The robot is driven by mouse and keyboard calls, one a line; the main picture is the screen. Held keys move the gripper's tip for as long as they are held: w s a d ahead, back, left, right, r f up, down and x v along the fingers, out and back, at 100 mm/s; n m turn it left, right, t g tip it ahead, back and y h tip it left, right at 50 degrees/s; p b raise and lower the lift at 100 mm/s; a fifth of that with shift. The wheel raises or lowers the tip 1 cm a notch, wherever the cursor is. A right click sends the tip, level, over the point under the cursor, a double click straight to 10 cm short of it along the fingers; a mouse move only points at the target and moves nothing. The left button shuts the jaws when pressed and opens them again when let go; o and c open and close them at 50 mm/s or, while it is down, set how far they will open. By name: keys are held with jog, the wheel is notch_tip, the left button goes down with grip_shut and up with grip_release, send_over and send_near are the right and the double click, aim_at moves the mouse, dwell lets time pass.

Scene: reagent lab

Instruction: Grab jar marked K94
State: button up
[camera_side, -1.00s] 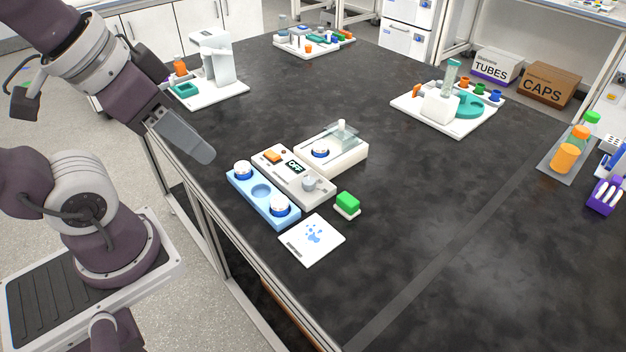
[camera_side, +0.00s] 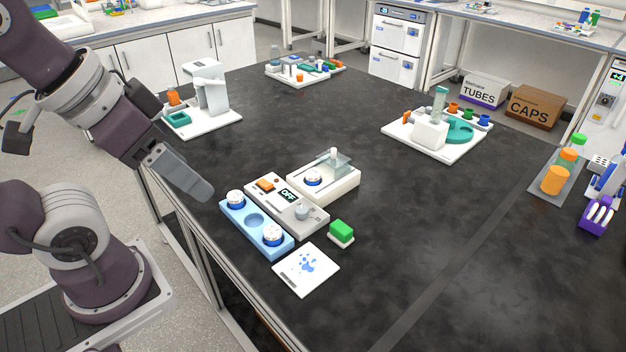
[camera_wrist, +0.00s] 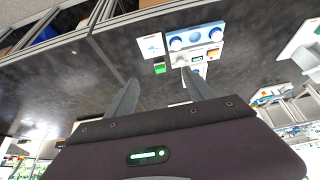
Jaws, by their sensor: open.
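A light blue rack (camera_side: 253,228) holds two white-lidded jars with dark blue bands, a left jar (camera_side: 235,198) and a right jar (camera_side: 272,233); its middle well is empty. A third similar jar (camera_side: 313,177) sits in the white station (camera_side: 340,187) behind, beside a clear upright shield. No K94 marking is readable on any jar. My gripper (camera_side: 203,190) is above the table's left edge, left of the rack and apart from it. In the wrist view my gripper (camera_wrist: 158,80) has its two fingers spread with nothing between them, and the rack (camera_wrist: 194,36) shows beyond.
A grey device reading OFF (camera_side: 287,205) stands between rack and station. A green-topped block (camera_side: 341,231) and a white card with blue spots (camera_side: 306,269) lie in front. Other trays stand farther back, including one with a teal piece (camera_side: 460,132). The table's right middle is clear.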

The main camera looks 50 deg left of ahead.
jog(key=w+a+f+t+y, duration=0.1)
jog(key=w+a+f, duration=0.2)
jog(key=w, duration=0.4)
jog(key=w+a+f+t, duration=0.1)
jog(key=w+a+f, duration=0.15)
jog(key=w, duration=0.55)
jog(key=w+a+f+t+y, duration=0.1)
jog(key=w+a+f, duration=0.1)
jog(key=w+a, duration=0.35)
jog(key=w+a+f+m+t+h, duration=0.1)
jog(key=w+a+f, duration=0.1)
jog(key=w+f, duration=0.6)
jog(key=t+h, duration=0.1)
jog(key=t, duration=0.2)
send_near(310, 174)
jog(key=shift+w+d+f+n, duration=0.1)
jog(key=shift+w+f+n, duration=0.15)
jog(key=shift+w, duration=0.25)
jog(key=shift+w+f+n, duration=0.15)
jog(key=shift+w+f, duration=0.1)
jog(key=shift+w, duration=0.25)
jog(key=shift+s+f, duration=0.1)
jog(key=shift+f, duration=0.15)
jog(key=x, duration=0.7)
jog(key=shift+r, duration=0.1)
grip_shut()
